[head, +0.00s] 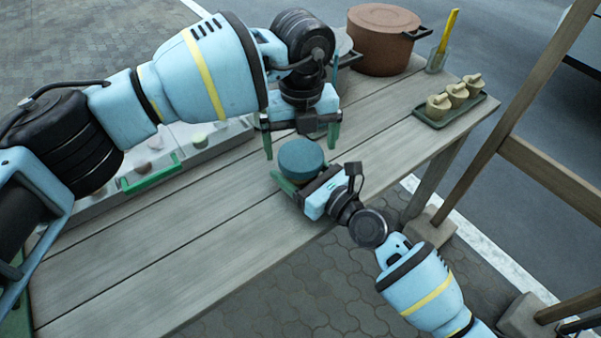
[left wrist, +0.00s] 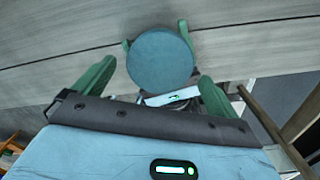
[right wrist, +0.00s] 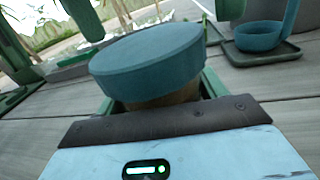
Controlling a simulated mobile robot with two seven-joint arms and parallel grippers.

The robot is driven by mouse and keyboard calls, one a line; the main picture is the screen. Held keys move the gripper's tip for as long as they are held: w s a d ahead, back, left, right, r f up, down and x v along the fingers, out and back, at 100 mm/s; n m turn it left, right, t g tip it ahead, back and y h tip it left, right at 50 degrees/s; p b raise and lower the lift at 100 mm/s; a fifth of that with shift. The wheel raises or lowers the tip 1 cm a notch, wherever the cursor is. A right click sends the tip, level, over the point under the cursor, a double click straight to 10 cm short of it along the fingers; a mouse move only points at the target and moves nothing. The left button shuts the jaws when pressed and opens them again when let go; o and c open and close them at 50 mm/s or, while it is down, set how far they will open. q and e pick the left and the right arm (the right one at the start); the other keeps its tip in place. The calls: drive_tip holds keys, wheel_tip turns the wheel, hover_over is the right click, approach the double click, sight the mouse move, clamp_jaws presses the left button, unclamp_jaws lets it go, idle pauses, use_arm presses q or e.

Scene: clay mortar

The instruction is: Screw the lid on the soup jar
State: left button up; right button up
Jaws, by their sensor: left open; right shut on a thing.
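The soup jar (right wrist: 165,99) stands on the wooden table with the round teal lid (head: 300,156) resting on its top. The lid covers most of the jar, and I cannot tell how far the thread is engaged. My right gripper (head: 298,180) is shut on the jar below the lid, from the front right. My left gripper (head: 300,138) is open, pointing down behind and above the lid. In the left wrist view the lid (left wrist: 160,60) lies just beyond its spread fingers, untouched. The left fingers also show above the lid in the right wrist view.
A brown pot (head: 383,42), a glass with a yellow utensil (head: 446,40) and a tray with several small pots (head: 452,105) are at the far right. A metal case with a green handle (head: 150,174) lies left. The near table is clear.

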sight(300, 155)
use_arm(q)
drive_tip(key=shift+f, duration=1.65)
drive_tip(key=shift+c, duration=0.3)
drive_tip(key=c, duration=0.9)
drive_tip(key=o, duration=1)
drive_tip(key=shift+r, duration=0.1)
drive_tip(key=shift+r, duration=2.2)
